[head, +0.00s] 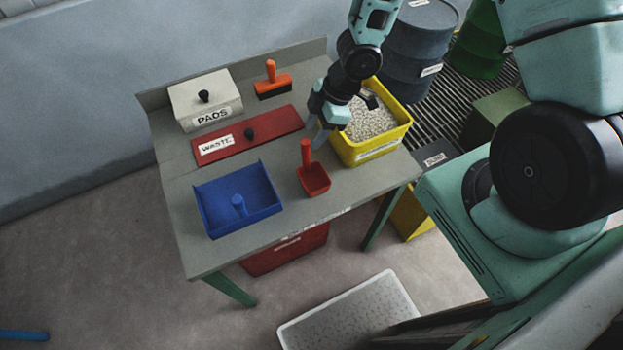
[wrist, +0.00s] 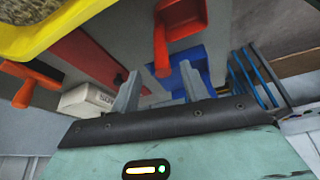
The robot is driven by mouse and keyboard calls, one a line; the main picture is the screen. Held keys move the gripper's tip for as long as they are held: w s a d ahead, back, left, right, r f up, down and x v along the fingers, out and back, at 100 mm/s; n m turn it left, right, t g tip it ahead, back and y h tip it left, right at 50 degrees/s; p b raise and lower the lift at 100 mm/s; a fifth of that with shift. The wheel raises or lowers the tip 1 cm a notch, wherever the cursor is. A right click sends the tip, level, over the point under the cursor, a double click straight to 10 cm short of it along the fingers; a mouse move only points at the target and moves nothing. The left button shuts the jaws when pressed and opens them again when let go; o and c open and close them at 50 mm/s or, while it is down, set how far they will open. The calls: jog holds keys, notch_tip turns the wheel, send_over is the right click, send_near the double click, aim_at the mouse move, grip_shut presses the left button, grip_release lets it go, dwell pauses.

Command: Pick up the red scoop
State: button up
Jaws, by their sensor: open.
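The red scoop (head: 314,178) lies on the grey table near its front edge, with its handle standing upright. In the wrist view the scoop (wrist: 182,18) is at the top centre, and its handle points down toward the space between my fingers. My gripper (head: 318,140) is above the table, close to the top of the scoop's handle and apparently just beside it. In the wrist view my gripper (wrist: 158,92) has its two fingers apart with nothing held between them. The exact gap between fingers and handle is hard to tell.
A yellow bin (head: 376,155) of pale granules stands right of my gripper. A blue dustpan (head: 215,195) lies left of the scoop. A red waste lid (head: 275,130), a white pads box (head: 180,100) and an orange-handled brush (head: 272,85) are behind.

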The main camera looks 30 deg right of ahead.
aim_at(303, 160)
jog(key=shift+p+x, duration=0.35)
jog(key=shift+x, duration=3.35)
jog(key=shift+a, duration=0.15)
grip_shut()
